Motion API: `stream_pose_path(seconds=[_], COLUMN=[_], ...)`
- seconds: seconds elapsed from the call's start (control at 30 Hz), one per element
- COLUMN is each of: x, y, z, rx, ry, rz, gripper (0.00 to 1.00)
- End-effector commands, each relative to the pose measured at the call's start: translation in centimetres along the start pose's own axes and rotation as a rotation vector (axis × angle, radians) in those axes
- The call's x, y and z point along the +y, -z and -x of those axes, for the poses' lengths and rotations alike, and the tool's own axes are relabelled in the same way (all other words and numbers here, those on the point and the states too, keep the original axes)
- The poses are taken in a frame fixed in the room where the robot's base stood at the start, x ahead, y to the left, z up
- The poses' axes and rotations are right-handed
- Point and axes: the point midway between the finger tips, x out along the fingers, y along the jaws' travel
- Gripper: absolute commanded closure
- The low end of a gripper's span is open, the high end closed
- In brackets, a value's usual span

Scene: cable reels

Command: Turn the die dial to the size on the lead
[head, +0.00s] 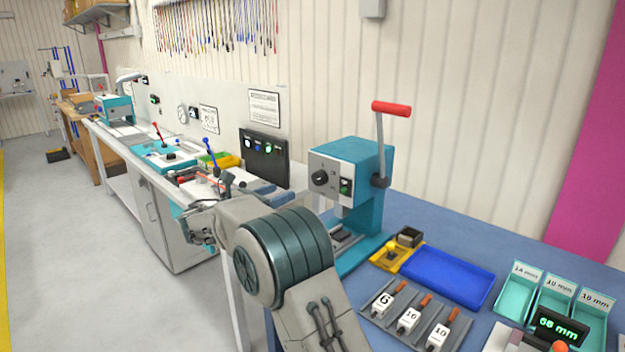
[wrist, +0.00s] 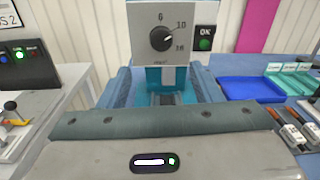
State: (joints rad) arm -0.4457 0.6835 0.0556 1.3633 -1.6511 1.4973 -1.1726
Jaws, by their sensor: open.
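The die dial (head: 320,178) is a black knob on the pale front plate of a teal press (head: 357,160). In the wrist view the dial (wrist: 161,39) has the sizes 6, 10 and 16 around it. Its white pointer mark points right and slightly up, nearest the 10 side; the exact setting is hard to tell. My gripper (wrist: 163,87) is open and empty, its two blue-grey fingers below and short of the dial, not touching it. It also shows left of the press in the head view (head: 272,191). I cannot tell which item is the lead.
Tagged items 6 (head: 383,302), 16 (head: 408,319) and 10 (head: 438,337) lie in a grey rack. A blue tray (head: 447,277), labelled teal bins (head: 516,292) and a green-digit display (head: 559,326) are nearby. The press has a red-handled lever (head: 390,108) on its right.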

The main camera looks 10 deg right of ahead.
Motion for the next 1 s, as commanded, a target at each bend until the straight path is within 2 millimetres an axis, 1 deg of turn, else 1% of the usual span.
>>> stream_pose_path(seconds=[0.4, 0.53, 0.7, 0.8, 1.0], x=[-0.2, -0.2, -0.1, -0.1, -0.1], y=[-0.2, -0.1, 0.0, 0.0, 0.0], z=[-8.5, -10.7, -12.4, -12.8, -13.0], rx=[0.003, 0.003, 0.003, 0.003, 0.002], ry=[0.003, 0.003, 0.001, 0.0, 0.0], rz=[-0.003, -0.003, -0.003, -0.003, -0.003], gripper=[0.41, 0.41, 0.41, 0.41, 0.41])
